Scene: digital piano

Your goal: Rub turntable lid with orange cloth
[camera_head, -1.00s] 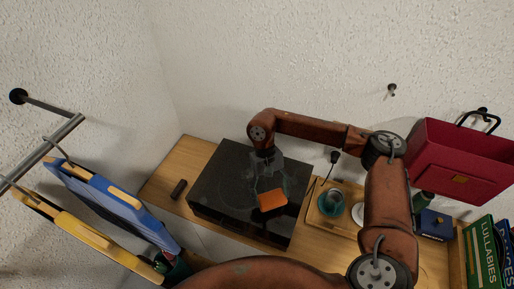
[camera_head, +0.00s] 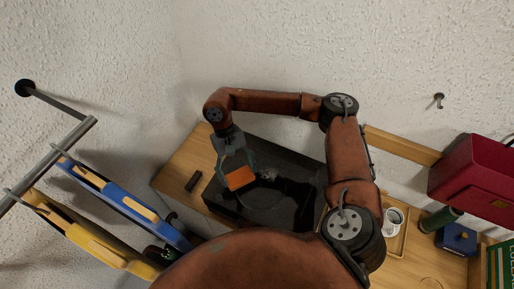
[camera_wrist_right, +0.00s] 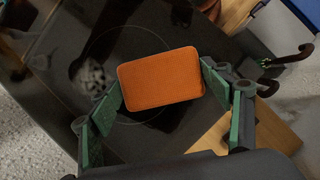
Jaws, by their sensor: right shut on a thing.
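The turntable lid (camera_head: 302,184) is a dark, glossy slab on the wooden top and also shows in the wrist view (camera_wrist_right: 140,145). A pale, mottled patch (camera_wrist_right: 94,76) lies on it. My right gripper (camera_head: 236,170) is shut on the orange cloth (camera_head: 240,179), a flat rounded rectangle. In the wrist view the cloth (camera_wrist_right: 162,78) sits between the green finger pads. The gripper is over the lid's left part, pointing down. Whether the cloth touches the lid is not clear. My left gripper is not in view.
A small dark object (camera_head: 193,181) lies on the wooden top left of the turntable. Blue (camera_head: 122,203) and yellow (camera_head: 85,236) items hang on a rail at left. A white cup (camera_head: 393,217), a blue box (camera_head: 457,238) and a red case (camera_head: 474,178) are at right.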

